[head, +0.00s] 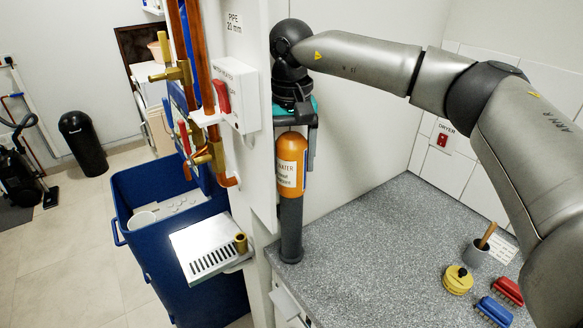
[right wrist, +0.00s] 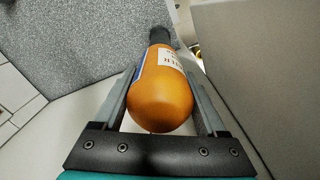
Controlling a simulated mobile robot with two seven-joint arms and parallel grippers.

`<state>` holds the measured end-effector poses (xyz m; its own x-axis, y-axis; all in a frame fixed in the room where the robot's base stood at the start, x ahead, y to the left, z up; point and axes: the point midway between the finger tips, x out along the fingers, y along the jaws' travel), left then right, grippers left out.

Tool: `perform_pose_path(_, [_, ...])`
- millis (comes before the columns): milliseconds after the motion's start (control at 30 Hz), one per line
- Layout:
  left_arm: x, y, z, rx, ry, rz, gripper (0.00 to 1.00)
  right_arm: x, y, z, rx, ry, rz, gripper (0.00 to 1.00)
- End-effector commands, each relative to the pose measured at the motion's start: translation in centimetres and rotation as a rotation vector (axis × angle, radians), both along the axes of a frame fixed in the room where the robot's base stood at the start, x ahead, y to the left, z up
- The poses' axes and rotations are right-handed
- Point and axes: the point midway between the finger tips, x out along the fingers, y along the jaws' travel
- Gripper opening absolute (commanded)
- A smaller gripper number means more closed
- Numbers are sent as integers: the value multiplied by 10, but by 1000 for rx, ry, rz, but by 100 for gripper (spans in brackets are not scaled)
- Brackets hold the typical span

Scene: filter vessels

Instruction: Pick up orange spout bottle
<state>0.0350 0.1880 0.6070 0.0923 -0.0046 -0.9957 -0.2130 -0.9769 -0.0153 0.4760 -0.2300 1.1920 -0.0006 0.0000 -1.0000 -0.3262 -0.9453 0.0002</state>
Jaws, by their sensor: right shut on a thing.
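The orange spout bottle (head: 290,168) is upright at the left edge of the grey speckled counter, with a white label on its side. Below the orange body is a dark grey cylindrical part (head: 291,222) that reaches down to the counter; I cannot tell whether it belongs to the bottle or is a separate holder. My right gripper (head: 296,150) points down from above and is shut on the orange body. In the right wrist view, the bottle's rounded orange end (right wrist: 160,100) is between the two fingers (right wrist: 165,78), its dark end farther away. My left gripper is out of view.
A white wall panel with copper pipes (head: 200,60) and a metal drip tray (head: 207,247) stand close left, above a blue bin (head: 130,190). The counter (head: 370,240) is clear in the middle. A grey cup (head: 475,254), yellow round object (head: 458,280) and red and blue brushes are right.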

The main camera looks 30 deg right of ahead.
Motion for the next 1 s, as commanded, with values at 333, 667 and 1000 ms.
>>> perform_pose_path(333, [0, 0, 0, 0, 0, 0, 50, 1, 0, 2, 2, -5, 0, 18])
perform_pose_path(667, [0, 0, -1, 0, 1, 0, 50, 1, 1, 30, 3, -7, 0, 18])
perform_pose_path(1000, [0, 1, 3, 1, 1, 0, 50, 1, 1, 110, 2, -8, 0, 18])
